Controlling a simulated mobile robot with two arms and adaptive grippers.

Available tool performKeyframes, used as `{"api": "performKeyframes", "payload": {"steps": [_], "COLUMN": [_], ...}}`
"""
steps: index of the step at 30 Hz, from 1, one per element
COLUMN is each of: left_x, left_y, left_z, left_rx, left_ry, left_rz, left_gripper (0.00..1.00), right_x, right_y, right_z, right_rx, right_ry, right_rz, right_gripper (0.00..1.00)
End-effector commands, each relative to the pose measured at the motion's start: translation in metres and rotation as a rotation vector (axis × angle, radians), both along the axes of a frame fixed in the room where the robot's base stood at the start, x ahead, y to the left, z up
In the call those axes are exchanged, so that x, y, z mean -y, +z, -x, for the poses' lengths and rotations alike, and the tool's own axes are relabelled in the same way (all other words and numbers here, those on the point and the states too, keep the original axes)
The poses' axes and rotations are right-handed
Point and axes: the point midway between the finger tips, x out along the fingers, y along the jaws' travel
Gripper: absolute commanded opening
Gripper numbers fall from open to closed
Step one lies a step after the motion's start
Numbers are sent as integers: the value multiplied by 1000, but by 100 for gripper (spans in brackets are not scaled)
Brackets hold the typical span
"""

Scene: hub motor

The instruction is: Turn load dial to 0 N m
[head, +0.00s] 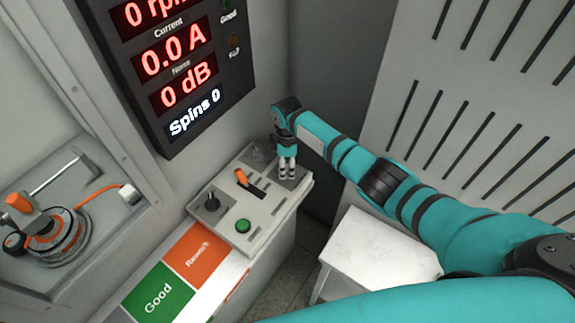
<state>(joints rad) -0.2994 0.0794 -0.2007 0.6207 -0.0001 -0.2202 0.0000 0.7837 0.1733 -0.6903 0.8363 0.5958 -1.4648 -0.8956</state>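A grey control panel (222,228) stands in the middle of the head view. It carries a black knob (211,203) at its left, an orange lever (241,177) in a slot and a green button (243,225). Dial markings are too small to read, and I cannot tell which control is the load dial. My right gripper (287,176) points down at the panel's far right end, its fingers close together. It covers that part, so any control under it is hidden, and contact is unclear. My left gripper is out of view.
A display (175,70) above reads 0.0 A, 0 dB and Spins 0. A hub motor (58,240) sits in a fixture at left. Green Good (158,294) and orange Rework (195,254) areas lie before the panel. A white box top (375,248) stands below my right arm.

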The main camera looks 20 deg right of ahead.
Motion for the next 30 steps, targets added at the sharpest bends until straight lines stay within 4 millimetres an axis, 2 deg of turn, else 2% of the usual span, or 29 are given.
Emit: {"api": "performKeyframes", "payload": {"steps": [9, 13, 24, 30], "left_x": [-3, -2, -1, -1], "left_y": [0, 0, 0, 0], "left_z": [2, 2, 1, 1], "left_rx": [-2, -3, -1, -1], "left_ry": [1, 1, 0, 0], "left_rz": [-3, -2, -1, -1], "left_gripper": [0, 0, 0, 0], "right_x": [0, 1, 1, 1], "right_y": [0, 9, 84, 111], "right_z": [1, 0, -2, -2], "right_rx": [-3, -1, 1, -1], "right_ry": [-1, -1, 0, -2], "right_rz": [1, 1, 0, 1], "right_gripper": [55, 55, 55, 55]}}
